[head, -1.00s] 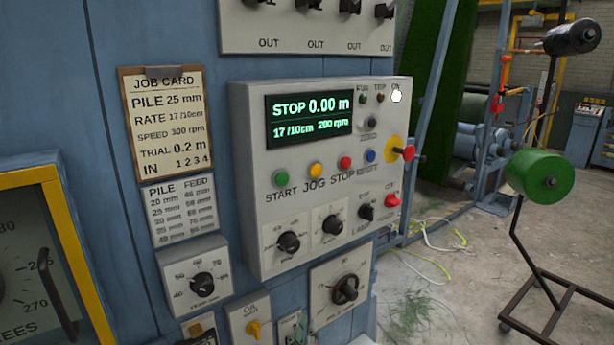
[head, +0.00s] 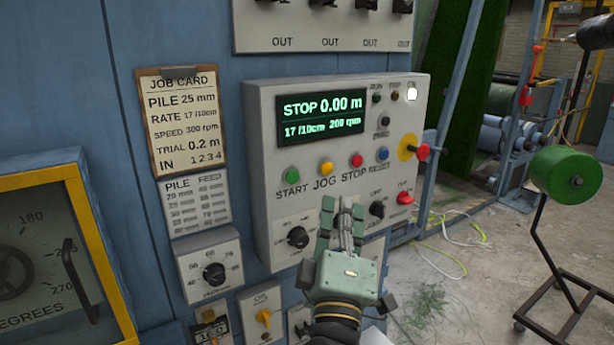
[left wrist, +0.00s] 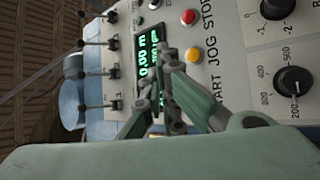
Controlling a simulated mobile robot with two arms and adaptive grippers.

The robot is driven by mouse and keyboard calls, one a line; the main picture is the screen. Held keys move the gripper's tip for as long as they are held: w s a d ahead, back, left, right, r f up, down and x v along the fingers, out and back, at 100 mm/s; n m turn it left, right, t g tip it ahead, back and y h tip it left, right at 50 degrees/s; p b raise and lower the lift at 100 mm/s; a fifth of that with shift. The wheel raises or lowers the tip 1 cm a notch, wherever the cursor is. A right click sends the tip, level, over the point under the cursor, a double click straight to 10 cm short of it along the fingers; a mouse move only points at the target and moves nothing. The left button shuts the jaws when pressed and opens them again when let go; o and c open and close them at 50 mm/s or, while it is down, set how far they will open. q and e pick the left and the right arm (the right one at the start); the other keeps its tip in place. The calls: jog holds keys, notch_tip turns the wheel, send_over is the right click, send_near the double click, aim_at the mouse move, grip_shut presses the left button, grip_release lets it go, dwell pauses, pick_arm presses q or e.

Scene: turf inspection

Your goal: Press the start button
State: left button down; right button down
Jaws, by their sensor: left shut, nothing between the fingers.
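The green start button (head: 292,176) is on the control panel (head: 262,215), above the word START and left of the yellow jog button (head: 326,168). The display (head: 321,116) above reads STOP 0.00 m, 17/10cm, 200 rpm. My left gripper (head: 342,202) is shut and empty, in front of the panel below the words JOG and STOP, right of and below the start button. In the left wrist view the fingers (left wrist: 168,62) cover part of the display, and I cannot make out the start button; the jog button (left wrist: 193,55) shows beside the fingers. My right gripper is not in view.
The red stop button (head: 357,160) and blue reset button (head: 382,154) are in the same row. A larger red knob on a yellow disc (head: 407,147) sticks out at the panel's right. A job card (head: 182,122) hangs left of the panel.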

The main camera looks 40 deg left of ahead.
aim_at(292, 177)
pick_arm(q)
jog(key=shift+a, duration=0.2)
jog(key=w+a, duration=0.3)
jog(key=a, duration=0.5)
jog(key=shift+w, duration=0.2)
dwell(1.4)
jog(key=shift+w+a+p, duration=0.15)
jog(key=shift+a+p, duration=0.2)
jog(key=shift+p, duration=0.25)
